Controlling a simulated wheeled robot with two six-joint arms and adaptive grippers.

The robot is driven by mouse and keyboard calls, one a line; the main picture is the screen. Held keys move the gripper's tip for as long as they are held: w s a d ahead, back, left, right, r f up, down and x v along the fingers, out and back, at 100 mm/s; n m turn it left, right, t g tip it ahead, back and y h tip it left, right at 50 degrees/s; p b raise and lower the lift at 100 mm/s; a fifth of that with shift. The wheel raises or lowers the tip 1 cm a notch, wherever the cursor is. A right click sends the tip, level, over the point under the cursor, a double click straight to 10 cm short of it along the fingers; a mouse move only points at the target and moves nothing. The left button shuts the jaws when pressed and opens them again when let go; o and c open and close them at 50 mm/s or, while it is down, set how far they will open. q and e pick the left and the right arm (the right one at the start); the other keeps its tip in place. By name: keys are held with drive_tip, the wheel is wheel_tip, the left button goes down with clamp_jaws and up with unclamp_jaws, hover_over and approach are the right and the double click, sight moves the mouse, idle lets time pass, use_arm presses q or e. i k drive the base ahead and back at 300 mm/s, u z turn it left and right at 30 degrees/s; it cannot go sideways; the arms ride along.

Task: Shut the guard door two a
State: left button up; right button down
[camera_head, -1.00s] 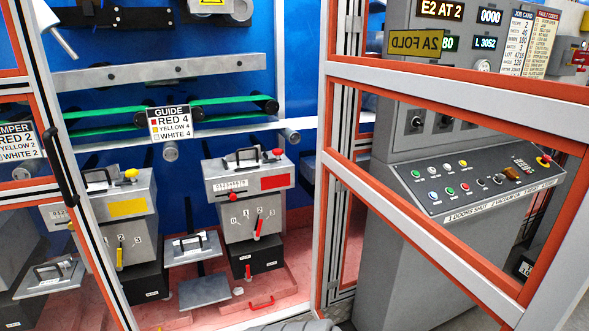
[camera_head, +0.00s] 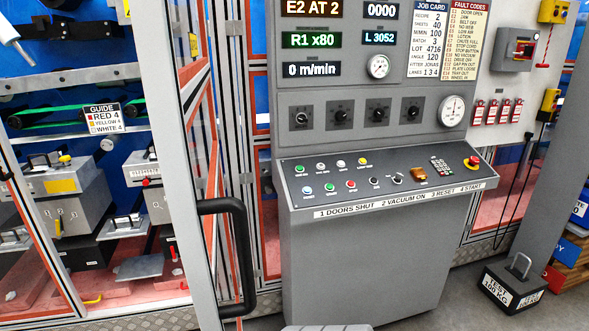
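The guard door, taken as two A, shows nearly edge-on as a pale upright post (camera_head: 188,150) with orange rails running back behind it. It stands out towards me, with the open machine bay to its left. Its black bar handle (camera_head: 240,258) is on the near edge, facing right. The fold label is not readable now. Neither of my grippers can be made out; only a small grey shape shows at the bottom edge.
A grey control console (camera_head: 375,235) stands right of the door, close by. A black test weight (camera_head: 512,287) sits on the floor at the right. Machine units, including a Guide sign (camera_head: 104,118), fill the bay at the left. Bare floor shows between console and weight.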

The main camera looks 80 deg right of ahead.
sight(171, 42)
drive_tip(key=k, duration=0.85)
drive_tip(key=z, duration=1.55)
drive_tip(key=i, duration=1)
drive_tip(key=u, duration=2.45)
drive_tip(key=k, duration=0.9)
drive_tip(key=z, duration=1.65)
